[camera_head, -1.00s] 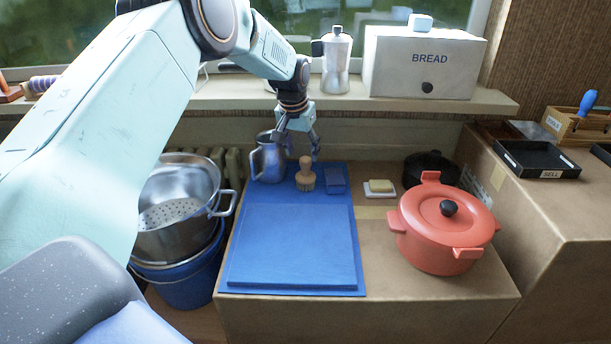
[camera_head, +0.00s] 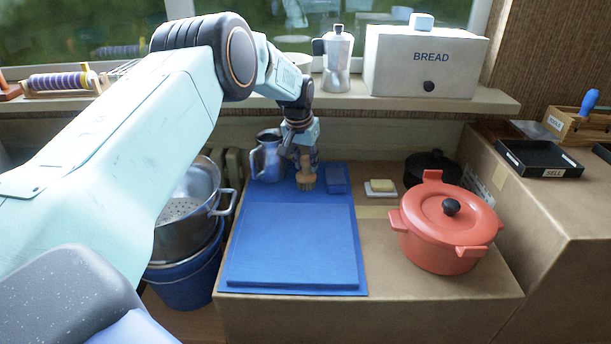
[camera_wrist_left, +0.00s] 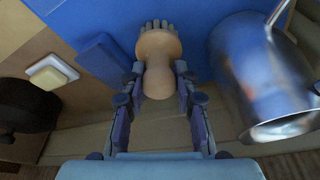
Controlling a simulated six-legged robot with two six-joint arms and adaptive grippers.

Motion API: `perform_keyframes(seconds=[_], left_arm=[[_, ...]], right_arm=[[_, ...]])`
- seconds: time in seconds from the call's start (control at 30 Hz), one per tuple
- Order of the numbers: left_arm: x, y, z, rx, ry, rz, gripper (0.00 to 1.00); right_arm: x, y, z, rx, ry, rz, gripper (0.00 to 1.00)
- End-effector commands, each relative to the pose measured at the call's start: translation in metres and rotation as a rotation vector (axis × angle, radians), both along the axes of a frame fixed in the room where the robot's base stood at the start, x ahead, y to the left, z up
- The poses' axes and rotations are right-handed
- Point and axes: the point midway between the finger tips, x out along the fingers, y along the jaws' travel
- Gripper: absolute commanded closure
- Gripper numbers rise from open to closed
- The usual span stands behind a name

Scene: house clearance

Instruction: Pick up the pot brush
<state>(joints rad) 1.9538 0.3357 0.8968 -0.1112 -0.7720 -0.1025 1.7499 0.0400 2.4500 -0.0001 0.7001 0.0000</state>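The pot brush (camera_head: 306,181) stands upright, bristles down, on the blue mat (camera_head: 233,262), with a round wooden knob on top. In the left wrist view the brush (camera_wrist_left: 158,50) shows its pale wooden knob and some bristles. My left gripper (camera_head: 305,164) is lowered over the knob. In the left wrist view its two fingers (camera_wrist_left: 160,88) are apart, one on each side of the knob. I cannot tell whether they touch it. My right gripper is not in view.
A metal jug (camera_head: 268,160) stands close left of the brush, and a blue sponge (camera_head: 336,180) lies close right. A soap dish (camera_head: 381,189) and a red pot (camera_head: 446,228) are farther right. A blue board (camera_head: 293,246) lies in front.

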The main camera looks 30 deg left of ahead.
Motion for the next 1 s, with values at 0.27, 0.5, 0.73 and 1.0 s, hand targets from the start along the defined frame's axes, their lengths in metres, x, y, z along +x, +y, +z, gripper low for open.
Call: perform_keyframes(seconds=[0.27,0.5,0.73,1.0], left_arm=[[0.000,0.000,0.000,0.000,0.000,0.000,0.97],[0.000,0.000,0.000,0.000,0.000,0.000,1.00],[0.000,0.000,0.017,0.000,-0.001,-0.001,1.00],[0.000,0.000,0.071,0.000,-0.003,0.000,1.00]], right_arm=[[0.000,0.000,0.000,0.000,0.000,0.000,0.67],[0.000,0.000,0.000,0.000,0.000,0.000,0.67],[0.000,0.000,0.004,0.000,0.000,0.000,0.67],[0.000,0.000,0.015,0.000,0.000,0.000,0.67]])
